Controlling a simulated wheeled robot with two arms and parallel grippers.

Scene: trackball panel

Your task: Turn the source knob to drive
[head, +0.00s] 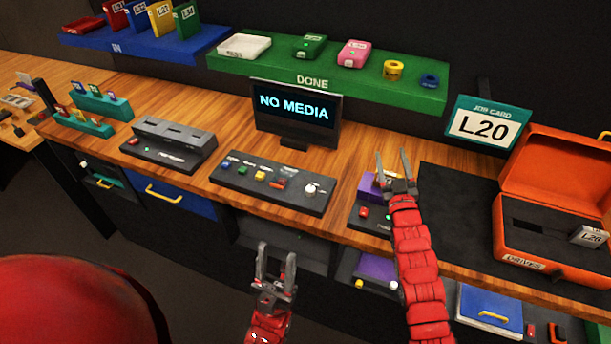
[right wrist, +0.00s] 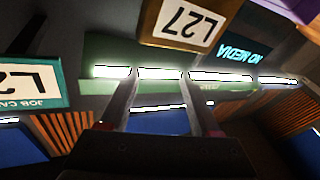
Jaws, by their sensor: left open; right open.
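The control panel (head: 240,189) lies on the wooden bench below the monitor (head: 296,113), which reads "NO MEDIA". A pale round knob (head: 311,189) sits at the panel's right end; its label and pointer are too small to read, so I cannot tell its setting. Several small coloured controls line the panel to its left. My left gripper (head: 276,262) is open and empty, in front of the bench edge, below and apart from the panel. My right gripper (head: 396,168) is open, right of the panel and apart from the knob. Its spread fingers also show in the right wrist view (right wrist: 160,82).
A small unit with a red button (head: 364,212) and a purple part is partly hidden behind my right arm. An open orange case (head: 556,258) stands on the right. A job card (head: 483,124) reads "L20". A green shelf (head: 330,80) hangs above. A tag (right wrist: 187,25) reads "L27".

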